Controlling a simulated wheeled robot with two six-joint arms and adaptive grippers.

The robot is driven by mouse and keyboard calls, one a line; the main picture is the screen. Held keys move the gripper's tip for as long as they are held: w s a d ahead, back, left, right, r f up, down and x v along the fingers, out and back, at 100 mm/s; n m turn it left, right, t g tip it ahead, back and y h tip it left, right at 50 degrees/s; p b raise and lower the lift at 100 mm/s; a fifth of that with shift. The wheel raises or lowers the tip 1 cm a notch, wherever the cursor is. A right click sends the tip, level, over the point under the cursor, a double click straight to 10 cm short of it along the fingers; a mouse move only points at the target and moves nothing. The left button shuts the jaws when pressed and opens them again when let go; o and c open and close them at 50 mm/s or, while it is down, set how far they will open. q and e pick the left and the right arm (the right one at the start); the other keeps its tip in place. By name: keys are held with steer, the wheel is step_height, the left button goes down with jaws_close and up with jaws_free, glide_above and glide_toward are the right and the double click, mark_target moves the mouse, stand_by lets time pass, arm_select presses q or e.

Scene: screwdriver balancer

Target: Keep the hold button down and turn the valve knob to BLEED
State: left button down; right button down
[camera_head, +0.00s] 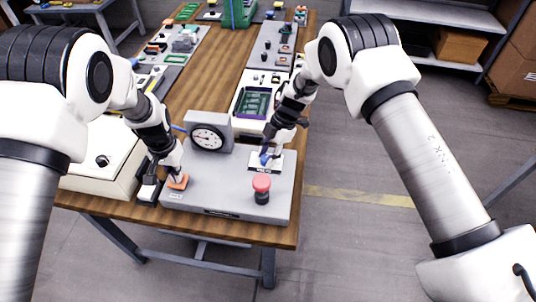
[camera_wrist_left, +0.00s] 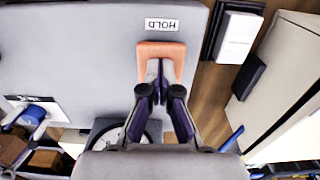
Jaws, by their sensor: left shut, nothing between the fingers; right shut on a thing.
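The grey control box (camera_head: 222,197) stands at the near end of the wooden bench. Its orange hold button (camera_head: 178,182) is at the box's left; in the left wrist view the button (camera_wrist_left: 175,50) sits beside a HOLD label (camera_wrist_left: 162,25). My left gripper (camera_head: 175,176) is shut and empty, fingertips (camera_wrist_left: 160,72) over the button and seemingly touching it; how far it is pressed cannot be told. My right gripper (camera_head: 268,157) is shut on the blue valve knob (camera_head: 265,160) on a white plate (camera_head: 282,163). The plate's markings, including BLEED, are unreadable.
A round gauge (camera_head: 208,138) stands at the back of the box. A red mushroom button (camera_head: 261,183) stands near its front right. A cream case (camera_head: 103,160) is close on the left. Several other devices line the bench behind, with bare wood (camera_head: 205,75) between them.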

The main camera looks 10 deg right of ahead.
steer(key=n+g, duration=0.1)
steer(key=n, duration=0.2)
steer(key=shift+w+f+n+h, duration=0.1)
steer(key=shift+n+h, duration=0.2)
steer(key=shift+a+n+g+h, duration=0.1)
steer(key=shift+n+g+h, duration=0.45)
steer(key=shift+n, duration=1.15)
steer(key=c, duration=0.8)
jaws_free()
